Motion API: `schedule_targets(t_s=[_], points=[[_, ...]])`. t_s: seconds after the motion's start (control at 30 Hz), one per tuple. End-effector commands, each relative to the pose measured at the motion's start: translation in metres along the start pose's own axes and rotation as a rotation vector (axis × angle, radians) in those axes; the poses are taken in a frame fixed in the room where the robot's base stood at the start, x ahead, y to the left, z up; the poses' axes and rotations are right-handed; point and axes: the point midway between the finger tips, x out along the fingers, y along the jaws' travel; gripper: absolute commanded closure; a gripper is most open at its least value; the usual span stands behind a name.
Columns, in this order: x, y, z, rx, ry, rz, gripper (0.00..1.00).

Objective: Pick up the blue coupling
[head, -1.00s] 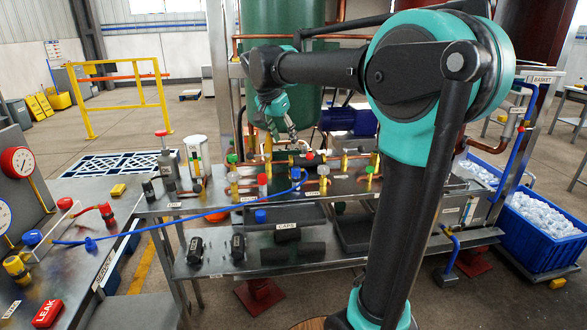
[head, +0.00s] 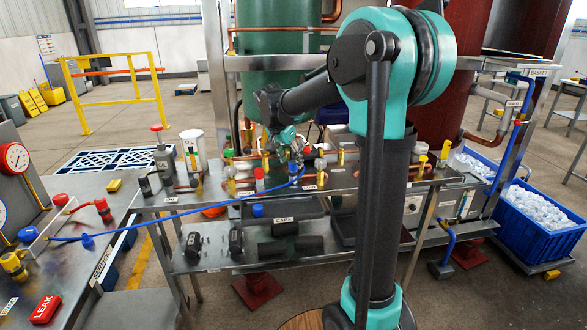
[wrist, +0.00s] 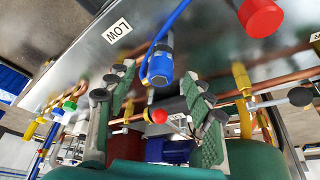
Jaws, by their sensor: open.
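The blue coupling (wrist: 160,68) shows in the wrist view at the end of a blue hose (wrist: 172,28), close to a bench edge. My gripper (wrist: 160,88) is open, with one grey-green finger left and one right of the coupling as seen there. No contact between fingers and coupling is visible, and its depth between them is hard to judge. In the head view my gripper (head: 291,155) is low over the middle of the pipe bench, just above the hose end. The coupling itself is small and hard to make out there.
Copper pipes (wrist: 285,100), a red cap (wrist: 260,16) and a red knob (wrist: 159,116) lie close around the fingers. The blue hose (head: 160,212) runs left across to the side table. A shelf below holds black parts and a blue cap (head: 258,210).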

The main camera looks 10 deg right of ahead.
Motion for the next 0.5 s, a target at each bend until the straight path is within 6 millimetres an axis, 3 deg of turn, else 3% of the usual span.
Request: schedule_targets(t_s=[0.23, 0.5], points=[[0.034, -0.001, -0.002, 0.001, 0.000, 0.001, 0.48], [0.040, -0.001, -0.002, 0.000, 0.000, 0.000, 0.48]])
